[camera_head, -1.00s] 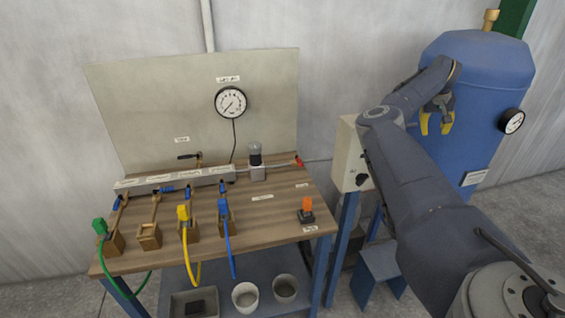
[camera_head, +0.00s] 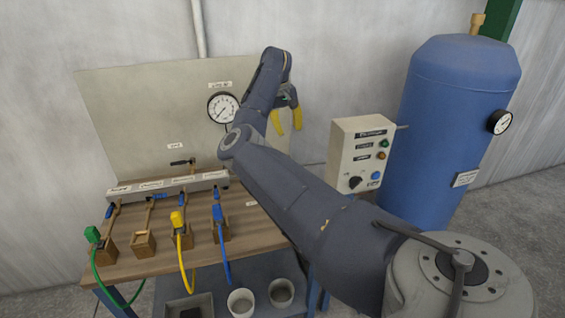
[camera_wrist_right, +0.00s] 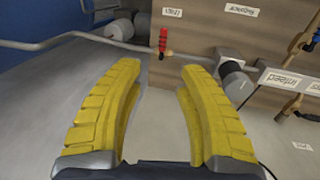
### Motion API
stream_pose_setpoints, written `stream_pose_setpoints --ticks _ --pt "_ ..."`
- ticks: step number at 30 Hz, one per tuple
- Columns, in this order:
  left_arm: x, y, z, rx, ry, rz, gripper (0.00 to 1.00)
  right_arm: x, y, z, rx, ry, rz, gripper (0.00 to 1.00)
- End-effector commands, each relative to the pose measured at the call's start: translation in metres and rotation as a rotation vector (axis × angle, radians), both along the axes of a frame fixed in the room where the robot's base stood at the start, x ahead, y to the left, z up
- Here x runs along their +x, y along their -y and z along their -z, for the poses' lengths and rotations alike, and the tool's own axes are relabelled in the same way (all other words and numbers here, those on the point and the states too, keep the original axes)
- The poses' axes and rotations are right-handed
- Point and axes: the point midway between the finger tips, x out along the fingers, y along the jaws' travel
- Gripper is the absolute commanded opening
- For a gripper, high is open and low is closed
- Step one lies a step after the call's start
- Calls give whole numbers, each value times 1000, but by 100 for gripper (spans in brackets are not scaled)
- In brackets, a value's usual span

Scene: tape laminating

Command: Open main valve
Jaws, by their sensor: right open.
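A red-handled valve (camera_wrist_right: 162,42) sits on the grey pipe at the bench edge in the right wrist view; I take it as the main valve. In the head view my right arm hides that spot. My right gripper (camera_head: 288,121) is open and empty, its yellow fingers pointing down in front of the backboard's right side. In the right wrist view the gripper (camera_wrist_right: 157,78) shows the red handle beyond its fingertips, between them and apart from both. A black-handled valve (camera_head: 182,162) stands at the rear of the bench. My left gripper is not in view.
A gauge (camera_head: 222,107) hangs on the backboard (camera_head: 130,120). A control box (camera_head: 360,155) and a blue tank (camera_head: 440,140) stand to the right. The grey pipe (camera_wrist_right: 60,42) runs near my fingers.

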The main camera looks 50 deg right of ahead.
Motion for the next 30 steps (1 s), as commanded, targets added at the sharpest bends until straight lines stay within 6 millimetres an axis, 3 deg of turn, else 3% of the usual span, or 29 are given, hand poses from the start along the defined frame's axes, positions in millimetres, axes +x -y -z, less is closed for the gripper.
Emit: stream_pose_setpoints --ticks 8,30 --pt "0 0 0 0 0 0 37 -1 -2 24 -2 -12 -4 37" --pt "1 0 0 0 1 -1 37 -13 20 146 -3 -9 -4 37"
